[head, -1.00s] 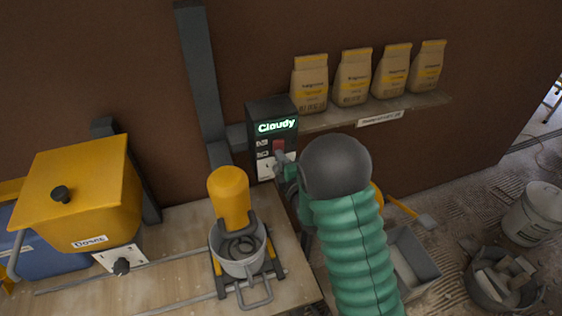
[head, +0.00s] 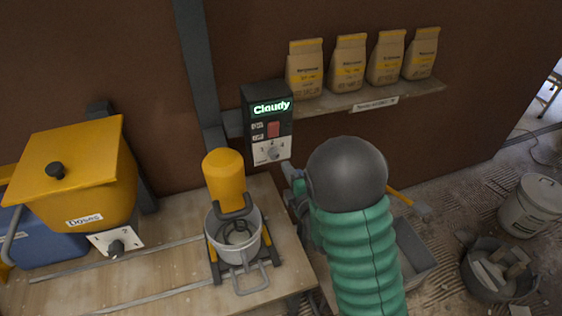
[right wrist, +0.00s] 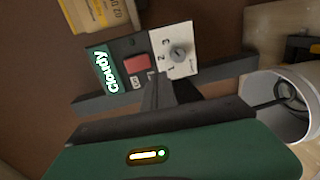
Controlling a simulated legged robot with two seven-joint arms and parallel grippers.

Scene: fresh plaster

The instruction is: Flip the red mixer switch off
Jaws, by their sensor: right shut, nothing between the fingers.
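The red mixer switch (head: 273,129) is on a dark control box (head: 248,117) mounted at the wall. The box has a lit "Cloudy" display above and a white numbered dial plate (head: 272,151) below. In the right wrist view, the red switch (right wrist: 136,64) and the dial (right wrist: 178,53) are both uncovered. My right gripper (right wrist: 170,82) is shut and empty, pointing toward the panel and apart from the switch. In the head view, my right arm's dark round joint hides most of it. The yellow-topped mixer (head: 223,178) stands over a grey bucket (head: 248,255). My left gripper is out of view.
A shelf (head: 375,106) with several paper bags is right of the control box. A yellow "Doses" hopper (head: 75,180) stands on the wooden bench (head: 180,240) at left. A rubble bucket (head: 497,280) and a lidded white bucket (head: 530,206) stand on the floor at right.

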